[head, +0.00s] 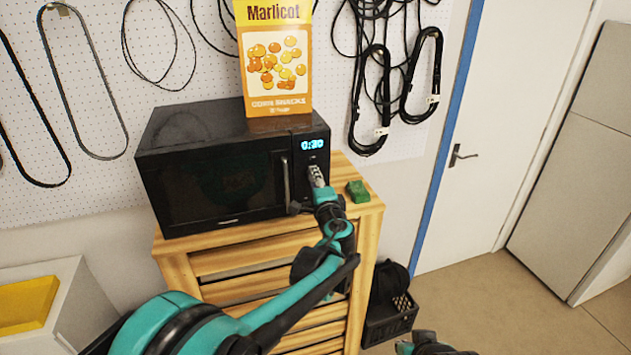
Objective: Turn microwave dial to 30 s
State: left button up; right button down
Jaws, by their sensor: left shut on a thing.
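The black microwave (222,165) stands on a striped wooden drawer cabinet. Its lit display (313,144) at the upper right of the front appears to read 0:30, in small blue digits. My left gripper (315,173) reaches up to the control panel below the display. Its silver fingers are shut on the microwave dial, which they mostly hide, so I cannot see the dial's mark. The microwave door is closed, with its upright handle (285,181) just left of the gripper.
A Marlicot corn snacks box (275,62) stands on the microwave. A small green block (357,191) lies on the cabinet top (367,208), right of my left gripper. Cables hang on the pegboard behind. A dark crate (390,322) stands on the floor right of the cabinet.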

pick_arm(q)
jog(key=o, duration=1.2)
jog(key=shift+c, duration=0.2)
jog(key=f+v, duration=0.1)
jog(key=v, duration=1.1)
jog(key=shift+r, duration=0.4)
jog(key=shift+a, duration=0.1)
